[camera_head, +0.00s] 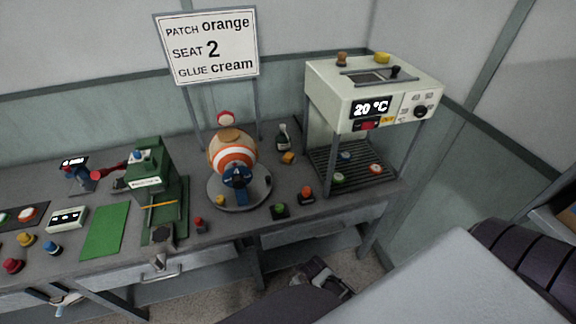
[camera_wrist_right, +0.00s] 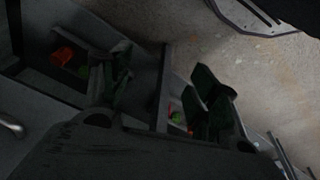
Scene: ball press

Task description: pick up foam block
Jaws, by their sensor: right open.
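A small orange-yellow block (camera_head: 288,157) lies on the grey bench between the dark bottle and the ball stand; it looks like the foam block, though its material cannot be made out. My right gripper (camera_head: 325,276) hangs low in front of the bench, below its top and well away from the block. In the right wrist view the right gripper (camera_wrist_right: 163,72) has its dark fingers spread with nothing between them. The block cannot be identified in that dim view.
An orange-and-white striped ball (camera_head: 233,152) sits on a round stand. A white oven (camera_head: 340,103) on posts stands to the right, a green press (camera_head: 155,190) to the left. A dark bottle (camera_head: 282,137) is beside the block. Small knobs (camera_head: 306,194) stand near the front edge.

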